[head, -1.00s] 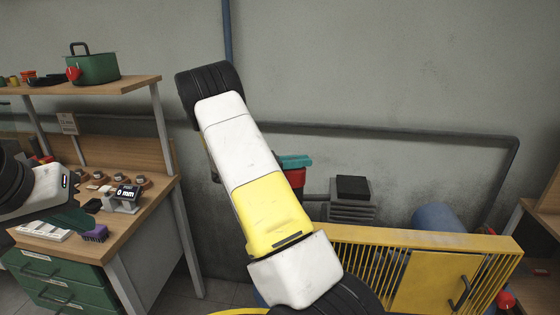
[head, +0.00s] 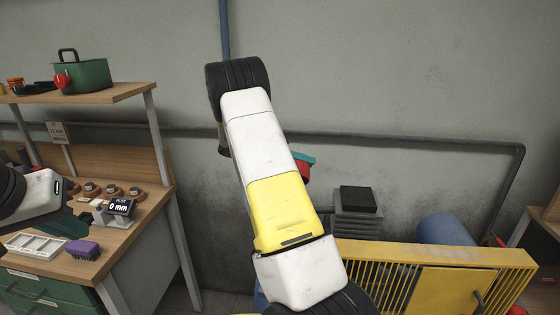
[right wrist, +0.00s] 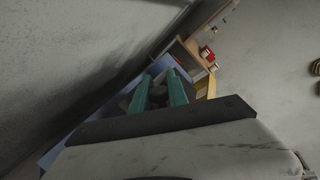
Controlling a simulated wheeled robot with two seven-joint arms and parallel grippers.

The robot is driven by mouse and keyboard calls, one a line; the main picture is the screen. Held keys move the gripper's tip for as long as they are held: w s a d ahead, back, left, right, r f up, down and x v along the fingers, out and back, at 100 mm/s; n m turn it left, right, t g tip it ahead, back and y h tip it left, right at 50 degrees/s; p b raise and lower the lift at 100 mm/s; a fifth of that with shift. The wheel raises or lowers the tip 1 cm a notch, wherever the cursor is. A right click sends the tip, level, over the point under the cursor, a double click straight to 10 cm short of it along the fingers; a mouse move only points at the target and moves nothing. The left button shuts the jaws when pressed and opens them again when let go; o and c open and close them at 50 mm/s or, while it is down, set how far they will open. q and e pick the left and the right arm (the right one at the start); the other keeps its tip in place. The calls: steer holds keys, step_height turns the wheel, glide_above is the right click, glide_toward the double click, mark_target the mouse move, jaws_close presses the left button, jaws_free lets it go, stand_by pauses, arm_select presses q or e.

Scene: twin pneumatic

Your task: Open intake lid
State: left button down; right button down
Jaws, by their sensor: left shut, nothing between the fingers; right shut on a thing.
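A grey finned block with a black top (head: 357,199) stands against the wall behind the yellow guard; I cannot tell whether this top is the intake lid. My right arm crosses the middle of the head view and hides most of its gripper; a bit of teal finger and a red part (head: 303,172) show beside it. In the right wrist view my right gripper (right wrist: 160,92) has its teal fingers around a dark grey thing, which I cannot name surely. My left gripper (head: 48,226) is shut and empty over the bench at the left.
A green toolbox (head: 82,77) sits on the shelf. The yellow guard (head: 440,255) and blue tank (head: 445,229) stand right.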

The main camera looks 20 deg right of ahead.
steer(key=w+d+f+n+g+y, duration=0.1)
steer(key=w+f+n, duration=0.1)
steer(key=f, duration=0.3)
steer(key=shift+w+d+f+n+g, duration=0.2)
steer(key=shift+w+d+n+g, duration=0.15)
steer(key=shift+w, duration=0.35)
stand_by(0.4)
stand_by(1.2)
steer(key=c, duration=1.3)
jaws_free()
steer(key=shift+c, duration=0.2)
steer(key=shift+o, duration=0.3)
steer(key=shift+s+d, duration=0.1)
